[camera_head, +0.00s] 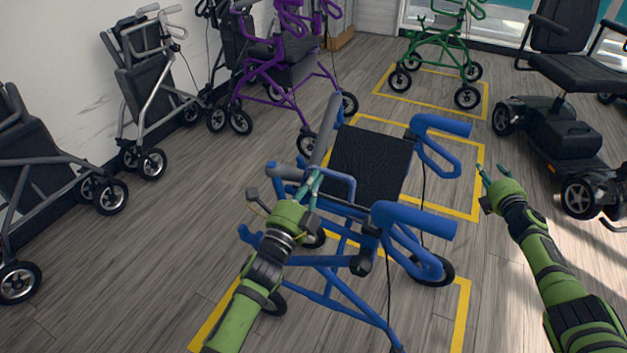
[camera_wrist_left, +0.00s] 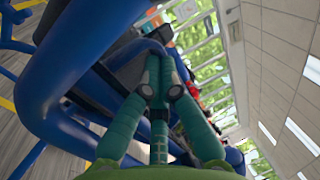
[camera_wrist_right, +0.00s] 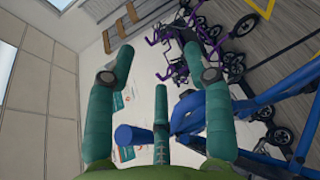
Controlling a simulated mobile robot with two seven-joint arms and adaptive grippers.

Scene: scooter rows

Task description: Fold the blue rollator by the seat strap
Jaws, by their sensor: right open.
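The blue rollator (camera_head: 395,225) stands unfolded mid-floor in the head view, with a flat black seat (camera_head: 370,163). A thin blue loop (camera_head: 345,180) shows at the seat's near-left edge. I cannot tell whether it is the seat strap. My left gripper (camera_head: 314,182) is at this loop. In the left wrist view its fingers (camera_wrist_left: 160,72) converge with their tips at a blue curved piece (camera_wrist_left: 143,50), seemingly closed on it. My right gripper (camera_head: 482,178) is open and empty, right of the rollator and apart from it. Its spread fingers show in the right wrist view (camera_wrist_right: 160,78).
A purple rollator (camera_head: 290,65) and grey rollators (camera_head: 140,85) line the left wall. A green rollator (camera_head: 437,45) stands at the back. A black mobility scooter (camera_head: 565,130) is at the right. Yellow floor lines (camera_head: 460,310) mark bays.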

